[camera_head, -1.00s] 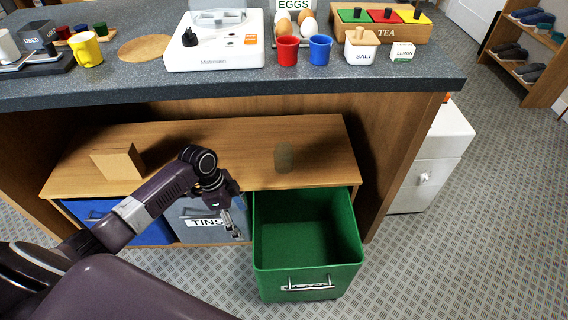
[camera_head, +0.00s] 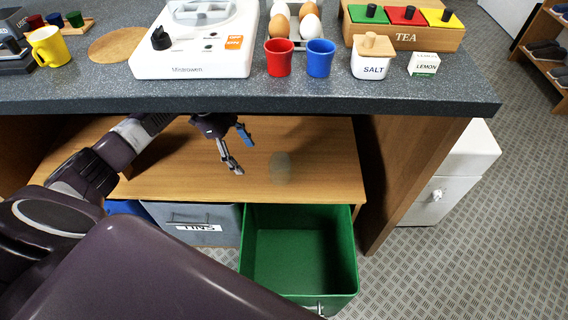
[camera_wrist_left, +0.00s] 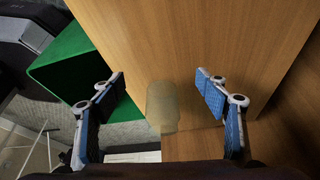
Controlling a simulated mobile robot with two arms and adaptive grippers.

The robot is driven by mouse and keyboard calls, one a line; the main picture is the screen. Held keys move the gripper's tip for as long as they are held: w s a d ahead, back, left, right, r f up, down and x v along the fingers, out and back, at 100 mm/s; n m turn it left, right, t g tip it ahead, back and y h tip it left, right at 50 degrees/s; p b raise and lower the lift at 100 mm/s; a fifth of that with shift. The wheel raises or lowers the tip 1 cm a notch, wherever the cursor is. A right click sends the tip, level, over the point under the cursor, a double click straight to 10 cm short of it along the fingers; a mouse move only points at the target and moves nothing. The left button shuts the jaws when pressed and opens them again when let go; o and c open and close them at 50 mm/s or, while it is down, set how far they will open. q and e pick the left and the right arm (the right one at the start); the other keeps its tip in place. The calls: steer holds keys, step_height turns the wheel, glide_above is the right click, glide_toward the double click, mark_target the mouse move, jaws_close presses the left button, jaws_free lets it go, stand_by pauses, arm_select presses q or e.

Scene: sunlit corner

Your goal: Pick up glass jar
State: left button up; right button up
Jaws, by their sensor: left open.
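The glass jar (camera_head: 280,167) is a faint, see-through cylinder on the wooden shelf (camera_head: 325,165) under the grey counter, behind the green drawer. My left gripper (camera_head: 240,152) is open and empty, just left of the jar and apart from it in the head view. In the left wrist view the jar (camera_wrist_left: 162,105) shows between the two blue-padded fingers of the left gripper (camera_wrist_left: 160,118), with clear space on both sides. My right gripper is not in view.
The green drawer (camera_head: 350,285) stands pulled out below the jar. The counter edge (camera_head: 300,104) overhangs the shelf and carries a white appliance (camera_head: 195,50), red and blue cups and a salt box. The shelf around the jar is clear.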

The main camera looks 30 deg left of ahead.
mark_target(276, 161)
arm_select(q)
steer(key=d, duration=0.2)
steer(key=w+d, duration=0.1)
steer(key=d, duration=0.3)
steer(key=shift+w+d+r, duration=0.1)
steer(key=shift+w+d, duration=0.2)
steer(key=shift+d, duration=0.1)
steer(key=d, duration=0.2)
steer(key=shift+w+d+b, duration=0.3)
steer(key=shift+w, duration=0.05)
steer(key=shift+b+x, duration=0.3)
steer(key=shift+x, duration=0.75)
steer(key=shift+w+d+f, duration=0.1)
steer(key=shift+d+f, duration=0.2)
steer(key=shift+f, duration=0.15)
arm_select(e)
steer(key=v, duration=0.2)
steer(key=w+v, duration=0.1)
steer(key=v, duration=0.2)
arm_select(q)
steer(key=c, duration=1.4)
steer(key=shift+r, duration=0.15)
